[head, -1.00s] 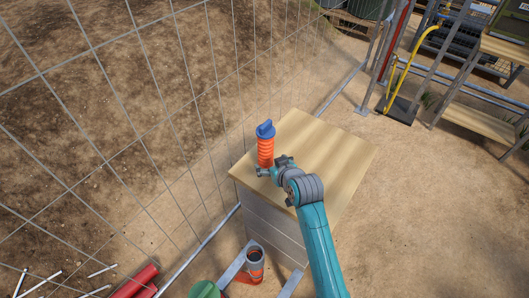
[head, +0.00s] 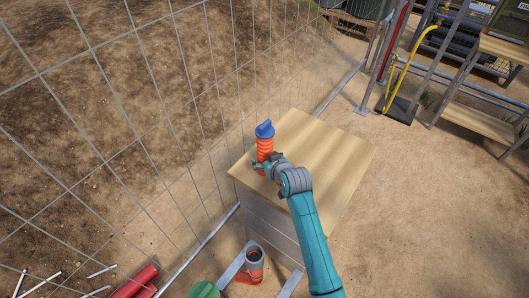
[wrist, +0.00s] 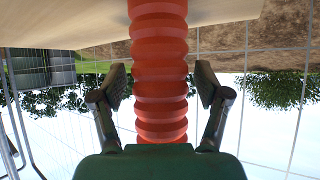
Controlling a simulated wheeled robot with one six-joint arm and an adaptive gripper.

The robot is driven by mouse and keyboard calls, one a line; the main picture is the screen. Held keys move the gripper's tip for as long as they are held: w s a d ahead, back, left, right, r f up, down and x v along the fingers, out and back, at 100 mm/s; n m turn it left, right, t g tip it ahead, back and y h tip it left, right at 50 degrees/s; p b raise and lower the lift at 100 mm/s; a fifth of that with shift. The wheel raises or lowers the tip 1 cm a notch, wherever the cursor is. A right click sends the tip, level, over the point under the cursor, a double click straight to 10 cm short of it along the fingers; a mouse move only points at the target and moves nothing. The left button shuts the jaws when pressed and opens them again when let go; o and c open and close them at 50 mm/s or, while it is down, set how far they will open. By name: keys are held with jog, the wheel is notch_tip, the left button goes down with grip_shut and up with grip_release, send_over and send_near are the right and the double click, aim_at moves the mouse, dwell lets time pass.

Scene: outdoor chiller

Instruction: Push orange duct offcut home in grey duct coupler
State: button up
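An orange ribbed duct offcut (head: 265,148) stands upright near the left corner of the wooden top, with a blue cap-like piece (head: 264,129) on its upper end. My gripper (head: 262,168) is low on the duct in the head view. In the wrist view the duct (wrist: 159,62) runs between the two fingers of my gripper (wrist: 160,88), which is open with a visible gap on each side.
The wooden-topped box (head: 325,165) is otherwise clear. A wire mesh fence (head: 185,130) runs close along its left. Red pipes (head: 135,284) and a green round object (head: 204,290) lie at the lower left. A yellow-handled trolley (head: 398,103) and shelving stand at the upper right.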

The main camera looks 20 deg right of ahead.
aim_at(269, 148)
grip_shut()
jog(key=shift+r, duration=3.55)
jog(key=shift+c, duration=1.8)
grip_release()
grip_shut()
jog(key=shift+s, duration=0.1)
